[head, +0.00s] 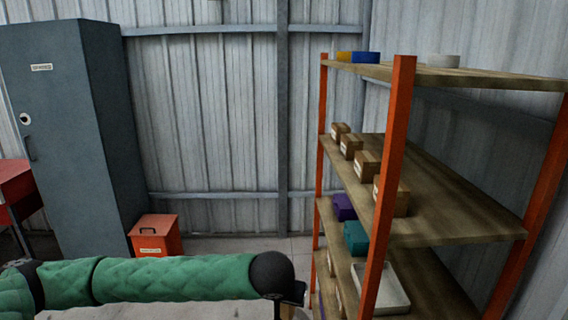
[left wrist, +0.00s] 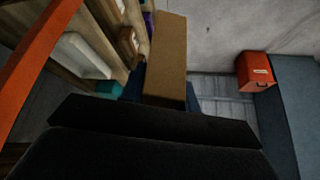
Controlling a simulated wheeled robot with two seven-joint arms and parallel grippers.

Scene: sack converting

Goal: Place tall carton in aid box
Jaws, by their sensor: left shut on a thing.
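A tall brown carton (left wrist: 166,55) stands out lengthwise from my left gripper (left wrist: 163,92) in the left wrist view. The gripper is shut on its near end, with dark blue finger parts on both sides. In the head view my left arm reaches across the bottom, and the carton cannot be made out there. A red-orange box (head: 155,237) with a small handle on top and a pale label sits on the floor by the cabinet. It also shows in the left wrist view (left wrist: 257,72), apart from the carton. My right gripper is not in view.
An orange-post shelf (head: 392,170) stands right of my left arm, holding small brown cartons (head: 352,146), a purple bin (head: 343,207), a teal bin (head: 356,238) and a white tray (head: 385,288). A grey-blue cabinet (head: 75,130) stands left. Floor between box and shelf is clear.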

